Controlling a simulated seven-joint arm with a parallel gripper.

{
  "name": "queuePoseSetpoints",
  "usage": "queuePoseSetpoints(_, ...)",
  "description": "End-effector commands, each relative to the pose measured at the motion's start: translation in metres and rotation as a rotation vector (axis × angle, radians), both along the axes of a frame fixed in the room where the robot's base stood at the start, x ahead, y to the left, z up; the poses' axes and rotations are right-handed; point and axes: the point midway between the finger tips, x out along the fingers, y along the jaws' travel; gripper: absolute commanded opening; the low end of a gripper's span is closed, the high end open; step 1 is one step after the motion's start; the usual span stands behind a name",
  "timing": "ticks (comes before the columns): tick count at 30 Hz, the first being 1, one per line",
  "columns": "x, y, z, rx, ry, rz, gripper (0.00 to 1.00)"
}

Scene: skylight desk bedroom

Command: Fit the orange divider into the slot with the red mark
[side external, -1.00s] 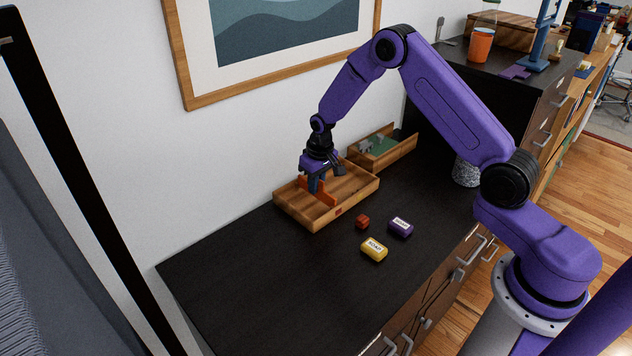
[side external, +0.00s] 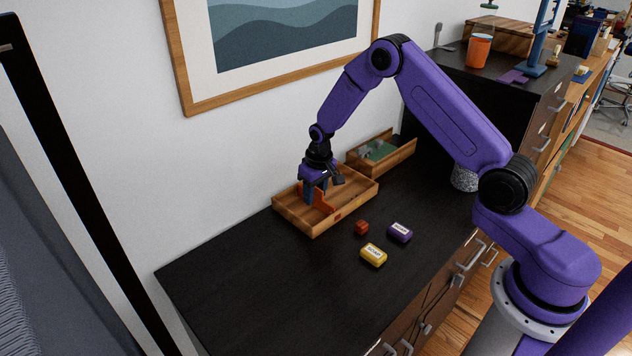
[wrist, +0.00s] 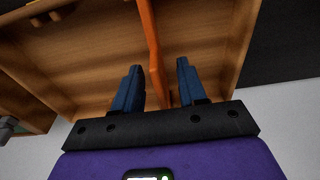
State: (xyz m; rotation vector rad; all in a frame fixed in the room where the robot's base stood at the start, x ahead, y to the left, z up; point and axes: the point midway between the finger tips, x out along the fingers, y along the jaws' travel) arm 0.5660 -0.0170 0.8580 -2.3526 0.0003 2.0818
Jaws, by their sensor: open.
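The orange divider (side external: 321,201) stands upright inside the wooden tray (side external: 291,215) on the dark desk top. A small red mark (side external: 337,217) shows on the tray's front wall, near the divider's near end. My gripper (side external: 316,192) is over the tray, pointing down, with its blue fingers apart. In the wrist view the divider (wrist: 150,45) runs between the two open fingers (wrist: 158,68), with a gap visible on each side. The slot itself and the divider's lower edge are too small or hidden to tell how fully it sits.
A red cube (side external: 361,228), a yellow labelled block (side external: 373,254) and a purple labelled block (side external: 400,232) lie in front of the tray. A wooden box with green inside (side external: 394,158) stands behind it. The desk's left part is clear.

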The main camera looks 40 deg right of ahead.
Motion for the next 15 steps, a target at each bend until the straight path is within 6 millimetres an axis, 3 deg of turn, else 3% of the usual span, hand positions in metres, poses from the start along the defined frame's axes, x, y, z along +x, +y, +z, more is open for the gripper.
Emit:
queuePoseSetpoints(5, -0.001, 0.000, 0.017, 0.000, -0.002, 0.000, 0.41)
queuePoseSetpoints(15, -0.009, 0.000, 0.082, 0.000, -0.005, 0.000, 0.41)
